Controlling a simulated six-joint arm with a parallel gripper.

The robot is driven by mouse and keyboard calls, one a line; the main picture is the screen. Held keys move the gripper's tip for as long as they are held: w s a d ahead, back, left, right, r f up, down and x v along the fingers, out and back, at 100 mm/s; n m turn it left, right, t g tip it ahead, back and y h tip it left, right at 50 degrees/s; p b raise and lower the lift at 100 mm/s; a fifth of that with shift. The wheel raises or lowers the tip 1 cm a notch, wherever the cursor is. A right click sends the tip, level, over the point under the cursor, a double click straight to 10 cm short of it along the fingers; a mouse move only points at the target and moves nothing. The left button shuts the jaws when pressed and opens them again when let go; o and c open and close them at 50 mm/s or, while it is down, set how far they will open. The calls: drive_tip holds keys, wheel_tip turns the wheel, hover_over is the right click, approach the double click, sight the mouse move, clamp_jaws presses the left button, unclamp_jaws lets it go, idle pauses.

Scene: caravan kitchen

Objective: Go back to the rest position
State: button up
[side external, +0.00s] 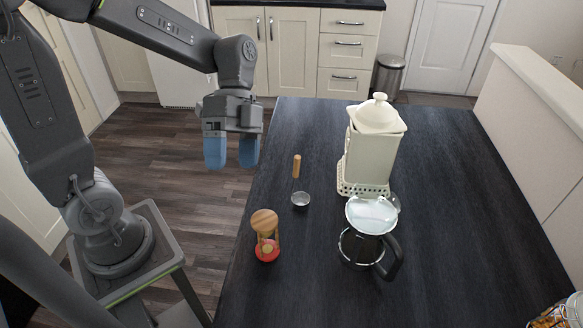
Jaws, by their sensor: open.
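My gripper (231,152) has two blue fingers pointing down with a gap between them. It is open and holds nothing. It hangs in the air near the left edge of the dark table (450,220), left of the objects on it. My arm reaches in from the upper left, with its base on a stand at the left.
On the table stand a cream lidded canister (372,150), a glass press with a black handle (360,250), a wood-topped hourglass (266,236), a small metal cup (300,200) and a wooden peg-like piece (296,166). The table's right side is mostly clear.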

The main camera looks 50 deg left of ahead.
wheel_tip(320, 180, up, 5)
drive_tip(key=s+a+n+t+y, duration=0.2)
drive_tip(key=n+t+y, duration=0.3)
drive_tip(key=n+t, duration=0.5)
drive_tip(key=n, duration=0.4)
drive_tip(key=shift+s+a+r+t+y, duration=0.15)
drive_tip(key=shift+s+a+t+y, duration=0.2)
drive_tip(key=shift+s+t+y, duration=0.05)
idle(0.4)
